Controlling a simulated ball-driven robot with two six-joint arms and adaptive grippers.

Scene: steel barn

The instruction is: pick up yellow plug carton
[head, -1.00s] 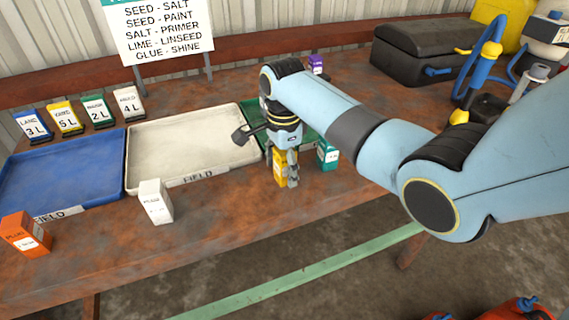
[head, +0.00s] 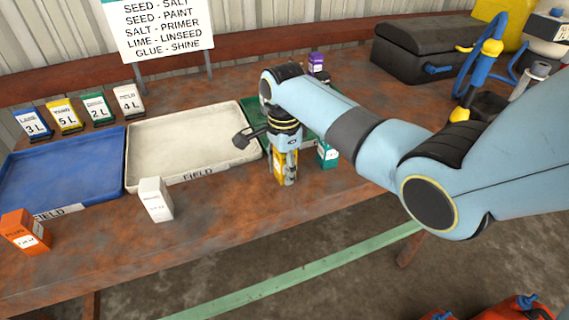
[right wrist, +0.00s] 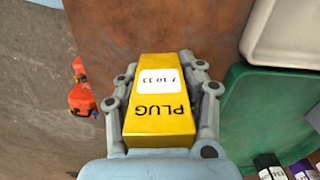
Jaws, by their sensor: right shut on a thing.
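The yellow plug carton (right wrist: 160,100) fills the middle of the right wrist view, its PLUG label facing the camera. My right gripper (right wrist: 162,88) has a finger along each side of it and is shut on it. In the head view the yellow carton (head: 279,167) shows partly behind the fingers of my right gripper (head: 285,172), near the table's front edge. From this view I cannot tell whether its base still touches the table. My left gripper is not in view.
A white tray (head: 190,141), a blue tray (head: 62,166) and a mostly hidden green tray (right wrist: 245,110) lie behind. A white carton (head: 155,199) and an orange carton (head: 25,232) stand left. A teal carton (head: 327,155) stands close right of the gripper. A black case (head: 425,50) sits back right.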

